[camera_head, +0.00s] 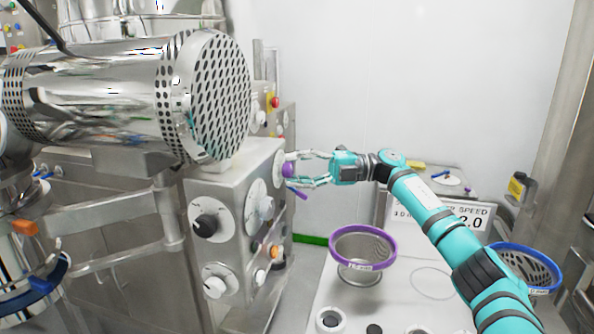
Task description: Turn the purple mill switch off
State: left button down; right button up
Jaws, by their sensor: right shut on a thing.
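The purple mill switch (288,170) sticks out from the right-hand face of the steel control box (235,182). My right gripper (294,171) reaches in from the right with its fingers around the purple switch and is shut on it. The fingers cover part of the switch, so which way it points is hard to tell. My left gripper is not clearly in view.
The mill's perforated steel drum (206,95) hangs above the box. Black (206,225) and white (214,286) knobs sit on its front. Below my right arm, a purple-rimmed sieve (362,247) and a blue-rimmed sieve (527,268) stand on a white table (400,285).

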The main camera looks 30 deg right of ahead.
jog(key=shift+n+h, duration=0.3)
jog(key=shift+n, duration=0.2)
jog(key=o, duration=1.1)
jog(key=shift+o, duration=0.2)
jog(key=v, duration=1.2)
